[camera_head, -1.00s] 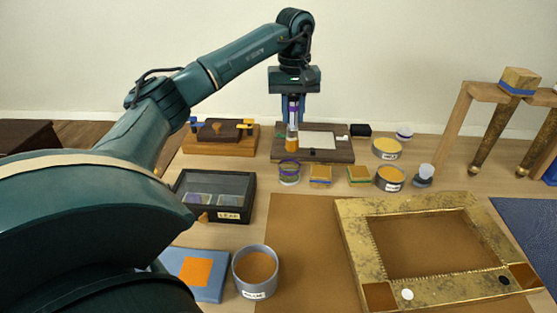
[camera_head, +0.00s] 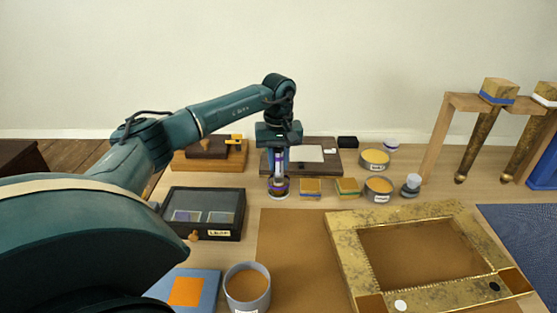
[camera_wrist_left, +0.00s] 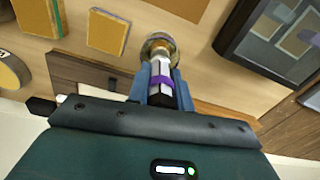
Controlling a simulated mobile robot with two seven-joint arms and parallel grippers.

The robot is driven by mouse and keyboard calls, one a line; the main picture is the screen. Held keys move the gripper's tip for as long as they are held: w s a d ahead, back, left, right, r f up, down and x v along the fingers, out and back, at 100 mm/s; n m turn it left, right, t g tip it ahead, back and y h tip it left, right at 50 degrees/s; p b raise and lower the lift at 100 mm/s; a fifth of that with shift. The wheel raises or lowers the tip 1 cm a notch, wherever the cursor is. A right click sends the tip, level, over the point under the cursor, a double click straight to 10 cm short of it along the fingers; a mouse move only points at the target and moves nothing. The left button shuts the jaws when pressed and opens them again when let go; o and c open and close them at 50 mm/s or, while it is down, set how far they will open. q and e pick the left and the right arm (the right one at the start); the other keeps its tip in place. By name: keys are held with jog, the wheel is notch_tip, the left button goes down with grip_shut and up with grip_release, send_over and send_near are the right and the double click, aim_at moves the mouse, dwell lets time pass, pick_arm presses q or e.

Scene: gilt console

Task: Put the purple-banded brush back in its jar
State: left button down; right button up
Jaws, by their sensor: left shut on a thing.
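The purple-banded brush (camera_head: 278,168) is upright in my left gripper (camera_head: 278,160), which is shut on its handle. The brush also shows in the left wrist view (camera_wrist_left: 161,68), with its purple band at the fingers. Its jar (camera_head: 278,190) is a small glass jar with a purple ring, standing on the table directly below the gripper. In the left wrist view the jar's round rim (camera_wrist_left: 158,43) surrounds the brush's lower end. The bristles are hidden, and I cannot tell whether they touch the bottom. My right gripper is not in view.
Two sponge blocks (camera_head: 311,188) and labelled tins (camera_head: 379,189) stand just right of the jar. A glass-lidded leaf box (camera_head: 202,213) is in front to the left. A dark board (camera_head: 340,166) lies behind. A gilt frame (camera_head: 345,240) lies at the front right.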

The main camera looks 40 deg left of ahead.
pick_arm(q)
jog(key=shift+f, duration=0.15)
jog(key=c, duration=1.3)
grip_release()
jog(key=shift+o, duration=0.2)
jog(key=shift+r, duration=0.2)
notch_tip(320, 180, up, 12)
jog(key=shift+f, duration=0.1)
